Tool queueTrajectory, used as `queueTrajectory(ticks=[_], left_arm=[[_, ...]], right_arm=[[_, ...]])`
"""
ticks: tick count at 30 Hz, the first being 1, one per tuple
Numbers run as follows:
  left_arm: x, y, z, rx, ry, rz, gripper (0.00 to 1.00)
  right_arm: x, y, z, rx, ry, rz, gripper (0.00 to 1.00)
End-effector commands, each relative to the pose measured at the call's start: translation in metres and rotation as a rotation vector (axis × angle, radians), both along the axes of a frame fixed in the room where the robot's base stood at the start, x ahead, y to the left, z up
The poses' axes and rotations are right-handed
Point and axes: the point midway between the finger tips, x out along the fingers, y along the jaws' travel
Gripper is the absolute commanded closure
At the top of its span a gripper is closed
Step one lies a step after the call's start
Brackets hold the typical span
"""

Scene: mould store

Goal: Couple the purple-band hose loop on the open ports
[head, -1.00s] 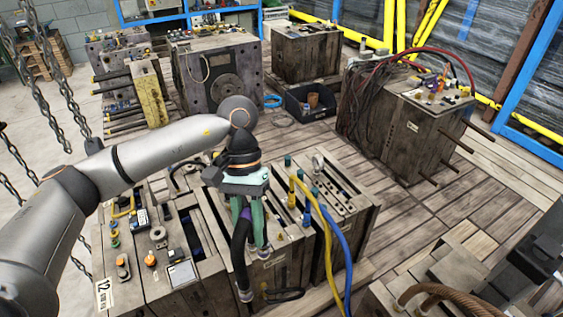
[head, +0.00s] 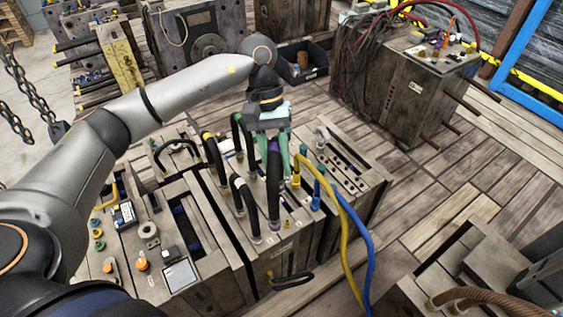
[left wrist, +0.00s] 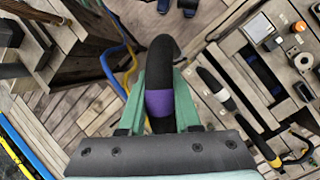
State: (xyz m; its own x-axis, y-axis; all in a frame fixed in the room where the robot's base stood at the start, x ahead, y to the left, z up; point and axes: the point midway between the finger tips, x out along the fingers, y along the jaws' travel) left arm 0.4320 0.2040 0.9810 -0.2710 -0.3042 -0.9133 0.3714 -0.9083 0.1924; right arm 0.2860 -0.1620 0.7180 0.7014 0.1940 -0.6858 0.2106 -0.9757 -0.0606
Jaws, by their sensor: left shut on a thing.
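My left gripper (head: 277,165), with green fingers, is shut on the black purple-band hose loop (head: 273,190) above the middle mould. In the left wrist view the loop (left wrist: 163,60) arches between the fingers, its purple band (left wrist: 172,102) close to the gripper body. In the head view the lower end of the loop hangs down over the mould top; I cannot tell whether it touches a port. My right gripper is not in view.
Several other black hose loops (head: 238,190) stand left of the held one. A yellow hose (head: 330,215) and a blue hose (head: 362,250) run down the front right. A wooden mould with red hoses (head: 410,90) stands behind. The plank floor (head: 440,190) at right is clear.

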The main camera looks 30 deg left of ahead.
Motion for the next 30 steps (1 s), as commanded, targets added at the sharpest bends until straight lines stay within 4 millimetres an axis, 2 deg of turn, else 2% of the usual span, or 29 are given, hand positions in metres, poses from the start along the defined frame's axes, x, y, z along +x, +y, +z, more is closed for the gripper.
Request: queueTrajectory(ticks=[1,3,9,12,18,23,30], left_arm=[[0.015,0.003,-0.025,-0.003,-0.003,0.084,1.00],[0.033,0.008,-0.043,-0.004,-0.004,0.197,1.00],[0.075,0.026,-0.084,-0.008,0.005,0.476,1.00],[0.088,0.034,-0.097,-0.009,0.010,0.571,1.00],[0.100,0.042,-0.108,-0.009,0.017,0.662,1.00],[0.101,0.042,-0.112,-0.009,0.019,0.669,1.00],[0.100,0.042,-0.131,-0.009,0.020,0.665,1.00]], right_arm=[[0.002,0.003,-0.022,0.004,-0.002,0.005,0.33],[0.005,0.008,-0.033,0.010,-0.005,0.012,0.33],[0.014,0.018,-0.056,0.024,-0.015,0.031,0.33],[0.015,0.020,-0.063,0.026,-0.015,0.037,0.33],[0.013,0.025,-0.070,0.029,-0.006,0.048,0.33],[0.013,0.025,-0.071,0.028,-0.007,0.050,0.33],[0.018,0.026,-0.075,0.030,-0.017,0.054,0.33]])
